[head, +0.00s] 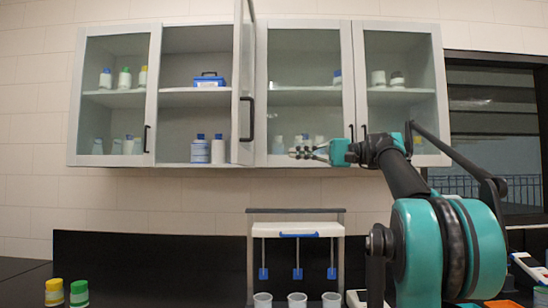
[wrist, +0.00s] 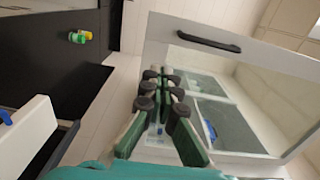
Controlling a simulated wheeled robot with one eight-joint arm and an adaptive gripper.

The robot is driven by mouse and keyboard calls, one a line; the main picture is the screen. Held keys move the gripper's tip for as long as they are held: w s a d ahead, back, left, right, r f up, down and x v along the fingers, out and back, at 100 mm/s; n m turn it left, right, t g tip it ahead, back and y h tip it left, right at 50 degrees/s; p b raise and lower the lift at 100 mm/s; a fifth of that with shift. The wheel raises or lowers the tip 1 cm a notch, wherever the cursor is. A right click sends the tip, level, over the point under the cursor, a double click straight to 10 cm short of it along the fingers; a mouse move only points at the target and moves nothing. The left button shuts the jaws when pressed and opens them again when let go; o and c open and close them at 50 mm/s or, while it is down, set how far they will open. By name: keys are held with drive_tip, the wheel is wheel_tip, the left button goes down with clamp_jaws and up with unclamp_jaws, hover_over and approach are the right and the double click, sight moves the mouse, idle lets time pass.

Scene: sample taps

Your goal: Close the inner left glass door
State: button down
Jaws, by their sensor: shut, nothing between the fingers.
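The inner left glass door (head: 243,60) stands open, swung out from the wall cabinet and seen nearly edge-on in the head view. Its dark handle (head: 247,118) is on the front edge. In the wrist view the door frame and handle (wrist: 208,41) show beyond and to the right of the fingers. My gripper (head: 293,152) is shut and empty, low in front of the cabinet, to the right of the open door in the head view. Its dark-tipped fingers (wrist: 163,75) are close together in the wrist view. I cannot tell whether they touch the door.
The outer left door (head: 118,95) and both right doors (head: 305,80) look shut. The open bay holds a blue box (head: 209,80) and white bottles (head: 200,150). Below stands a rack (head: 297,229) with blue taps over white cups (head: 297,299). Capped bottles (head: 79,293) stand lower left.

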sight(241, 154)
drive_tip(key=a, duration=1.3)
drive_tip(key=shift+w+a+f, duration=0.1)
drive_tip(key=shift+w+a, duration=0.15)
drive_tip(key=shift+w, duration=0.05)
